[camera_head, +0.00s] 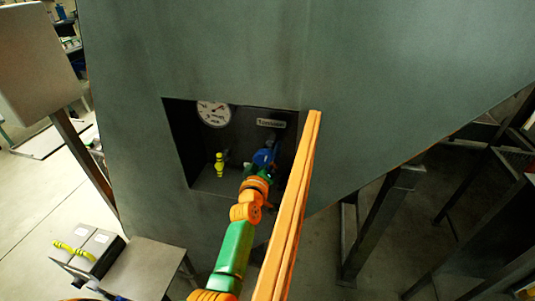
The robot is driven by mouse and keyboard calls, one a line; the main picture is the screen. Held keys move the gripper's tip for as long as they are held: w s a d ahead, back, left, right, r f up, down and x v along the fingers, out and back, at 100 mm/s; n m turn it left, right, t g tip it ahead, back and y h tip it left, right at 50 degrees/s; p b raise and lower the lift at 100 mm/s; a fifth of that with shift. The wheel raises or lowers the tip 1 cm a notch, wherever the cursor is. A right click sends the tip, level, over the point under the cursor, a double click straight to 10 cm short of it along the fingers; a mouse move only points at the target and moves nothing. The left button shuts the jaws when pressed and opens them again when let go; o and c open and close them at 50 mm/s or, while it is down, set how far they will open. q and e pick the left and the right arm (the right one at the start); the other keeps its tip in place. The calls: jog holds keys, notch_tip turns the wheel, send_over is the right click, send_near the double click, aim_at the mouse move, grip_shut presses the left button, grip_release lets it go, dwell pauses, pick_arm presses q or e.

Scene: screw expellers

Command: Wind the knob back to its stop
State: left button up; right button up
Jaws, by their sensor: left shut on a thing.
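A blue knob (263,157) shows in the head view inside a dark square recess in a big green-grey panel. A small plate above it bears a label (270,123), too small to read surely. My left gripper (258,170) reaches into the recess from below and is shut on the blue knob. The gripper and arm partly hide the knob, and its stop cannot be made out. My right gripper is not in view.
A round white gauge (214,113) and a yellow valve (219,165) sit left in the recess (182,140). A long orange bar (296,200) rises close on the right of my arm. A grey table (148,270) stands lower left.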

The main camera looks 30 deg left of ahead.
aim_at(264, 163)
pick_arm(q)
jog(key=shift+n, duration=1.2)
jog(key=o, duration=1.1)
jog(key=shift+o, duration=0.2)
jog(key=shift+p+v, duration=0.3)
jog(key=shift+v, duration=3.25)
